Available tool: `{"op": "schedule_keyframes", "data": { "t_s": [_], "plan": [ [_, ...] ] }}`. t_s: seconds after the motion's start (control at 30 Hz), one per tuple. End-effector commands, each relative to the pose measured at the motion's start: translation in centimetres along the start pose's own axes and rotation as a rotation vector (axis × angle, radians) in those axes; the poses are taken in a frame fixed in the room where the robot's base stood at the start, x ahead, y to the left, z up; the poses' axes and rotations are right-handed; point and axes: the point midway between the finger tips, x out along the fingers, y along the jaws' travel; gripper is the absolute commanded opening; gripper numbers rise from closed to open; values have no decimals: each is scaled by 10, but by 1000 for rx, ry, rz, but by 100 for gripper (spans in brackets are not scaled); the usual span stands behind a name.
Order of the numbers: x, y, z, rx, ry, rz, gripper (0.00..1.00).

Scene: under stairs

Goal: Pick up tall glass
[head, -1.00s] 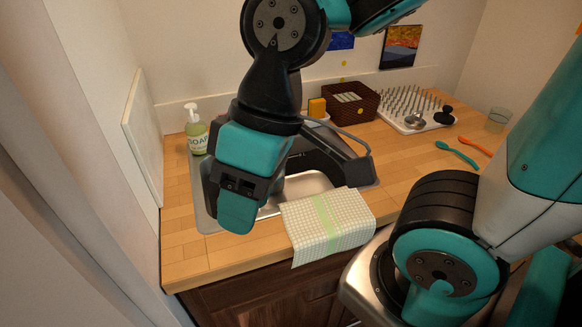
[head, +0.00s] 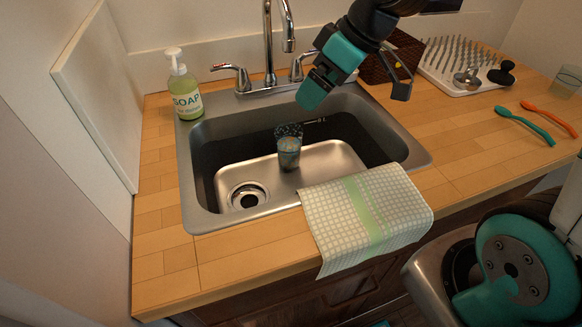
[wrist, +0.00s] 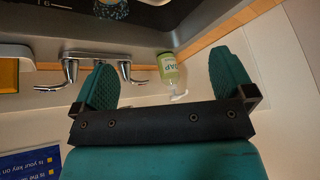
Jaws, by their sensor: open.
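A glass (head: 289,154) with bluish and amber tones stands in the sink basin in the head view. A dark speckled item (head: 288,131) is right behind it, and I cannot tell whether they touch. In the wrist view a blue speckled thing (wrist: 112,8) is cut off at the top edge. A clear glass (head: 567,82) stands on the counter at the far right. I cannot tell which glass is the tall one. My gripper (head: 356,92) is open and empty, above the sink's back right; its spread fingers (wrist: 165,80) show in the wrist view.
The faucet (head: 268,45) stands behind the sink (head: 190,195), the soap bottle (head: 186,92) at its back left. A checked towel (head: 340,215) hangs over the front edge. A drying rack (head: 450,65) and two utensils (head: 530,130) are at right.

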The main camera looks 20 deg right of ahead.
Motion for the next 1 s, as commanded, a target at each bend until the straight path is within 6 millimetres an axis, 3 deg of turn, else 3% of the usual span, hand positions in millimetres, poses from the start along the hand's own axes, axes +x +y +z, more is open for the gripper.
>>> {"op": "schedule_keyframes", "data": {
  "t_s": [0.03, 0.1, 0.23, 0.37, 0.7, 1.0],
  "plan": [
    [29, 29, 13, -8, 19, 24, 100],
    [43, 58, 17, -37, 46, 56, 100],
    [57, 88, 22, -71, 70, 92, 100],
    [74, 94, 20, -81, 74, 98, 100],
    [149, 98, 12, -83, 71, 95, 100],
    [178, 101, 9, -83, 73, 97, 100]
  ]
}}
